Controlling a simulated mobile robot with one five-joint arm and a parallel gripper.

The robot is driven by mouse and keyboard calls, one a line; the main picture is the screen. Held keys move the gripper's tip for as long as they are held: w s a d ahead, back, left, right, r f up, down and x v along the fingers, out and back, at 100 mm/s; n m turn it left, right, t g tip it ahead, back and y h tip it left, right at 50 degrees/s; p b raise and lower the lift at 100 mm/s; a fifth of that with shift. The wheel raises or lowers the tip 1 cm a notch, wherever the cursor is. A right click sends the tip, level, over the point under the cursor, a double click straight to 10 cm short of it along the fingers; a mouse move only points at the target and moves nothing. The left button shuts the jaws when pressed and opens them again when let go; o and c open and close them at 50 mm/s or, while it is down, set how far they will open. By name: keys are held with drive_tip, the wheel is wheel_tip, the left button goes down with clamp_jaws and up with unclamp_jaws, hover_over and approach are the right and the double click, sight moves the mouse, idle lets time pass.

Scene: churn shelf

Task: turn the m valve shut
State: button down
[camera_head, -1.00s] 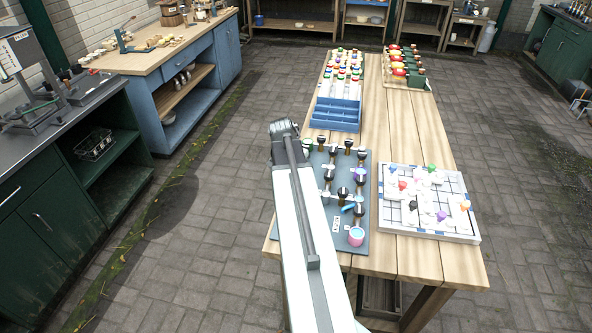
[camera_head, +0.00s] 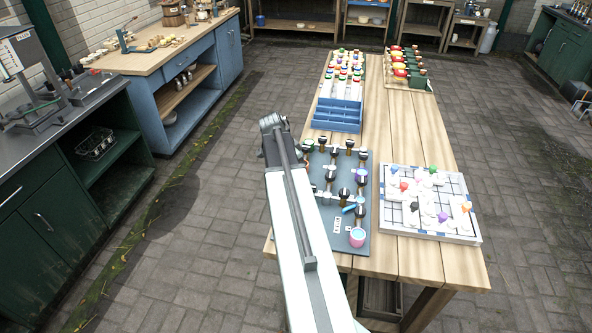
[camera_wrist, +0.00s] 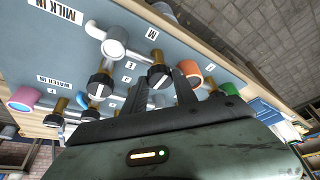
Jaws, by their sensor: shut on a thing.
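A grey-blue valve board (camera_head: 326,237) lies on the wooden table, with black-handled valves on brass stems. In the wrist view the board (camera_wrist: 60,45) carries white pipes and a MILK IN label (camera_wrist: 57,11). My gripper (camera_wrist: 158,92) is at the board, its fingers on either side of a black valve knob (camera_wrist: 160,74) with a white stripe, shut on it. A small letter label near this knob looks like M (camera_wrist: 152,36). Another black knob (camera_wrist: 100,84) stands to the left, apart from the fingers.
In the wrist view an orange-rimmed cup (camera_wrist: 190,69) and a green-rimmed cup (camera_wrist: 228,89) stand close right of the fingers. A white puzzle board (camera_head: 398,221) lies right of the valve board. A blue rack (camera_head: 337,113) stands behind. Bare wood lies between them.

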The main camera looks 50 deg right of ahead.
drive_tip(key=shift+s+d, duration=0.1)
drive_tip(key=shift+s, duration=0.15)
drive_tip(key=c, duration=1)
unclamp_jaws()
drive_tip(key=shift+w, duration=0.1)
drive_tip(key=shift+r, duration=0.1)
drive_tip(key=p+v, duration=0.7)
drive_tip(key=shift+r, duration=0.2)
